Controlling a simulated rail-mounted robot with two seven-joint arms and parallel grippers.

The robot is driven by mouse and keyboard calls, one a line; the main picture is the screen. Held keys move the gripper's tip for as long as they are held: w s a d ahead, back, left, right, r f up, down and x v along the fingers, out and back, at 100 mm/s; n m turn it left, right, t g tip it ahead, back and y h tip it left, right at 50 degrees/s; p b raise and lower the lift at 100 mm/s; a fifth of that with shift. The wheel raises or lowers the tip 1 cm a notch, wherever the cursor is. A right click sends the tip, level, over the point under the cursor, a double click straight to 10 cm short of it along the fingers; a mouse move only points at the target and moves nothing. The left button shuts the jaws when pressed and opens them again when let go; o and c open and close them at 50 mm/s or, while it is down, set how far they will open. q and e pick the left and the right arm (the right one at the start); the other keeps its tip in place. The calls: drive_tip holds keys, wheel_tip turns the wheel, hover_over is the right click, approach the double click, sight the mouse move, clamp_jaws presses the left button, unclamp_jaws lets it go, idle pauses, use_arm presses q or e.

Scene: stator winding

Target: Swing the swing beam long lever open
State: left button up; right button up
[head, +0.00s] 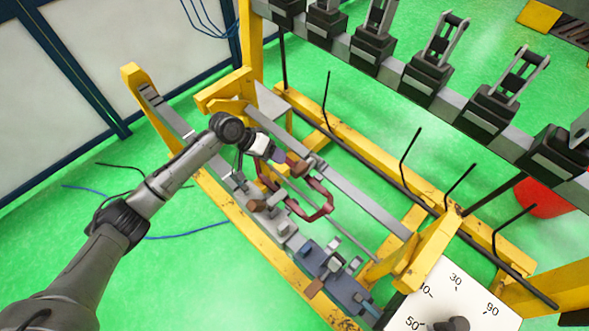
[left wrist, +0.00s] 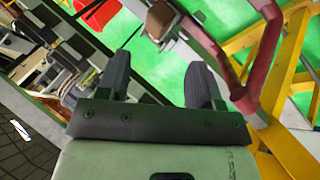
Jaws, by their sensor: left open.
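The long lever (head: 323,206) looks like the dark red bent bar in the middle of the yellow frame in the head view. In the left wrist view the red bar (left wrist: 273,45) runs along the right side, outside the fingers. My left gripper (head: 277,157) is by the upper end of the red bar in the head view. In the left wrist view the gripper (left wrist: 158,75) is open, with nothing between its fingers. A brown block (left wrist: 160,19) shows beyond the fingertips. I cannot tell whether the gripper touches the bar. My right gripper is out of view.
A yellow frame (head: 235,235) with grey rails surrounds the lever. Several black clamps (head: 430,75) line a grey beam at the upper right. A white dial plate (head: 480,290) stands at the lower right, and a red bucket (head: 540,198) at the right. Green floor is open at the left.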

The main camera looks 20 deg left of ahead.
sight(293, 169)
use_arm(q)
drive_tip(key=x, duration=1.1)
drive_tip(key=shift+w+d+f, duration=0.1)
drive_tip(key=shift+d+f, duration=0.05)
drive_tip(key=shift+f, duration=0.15)
clamp_jaws()
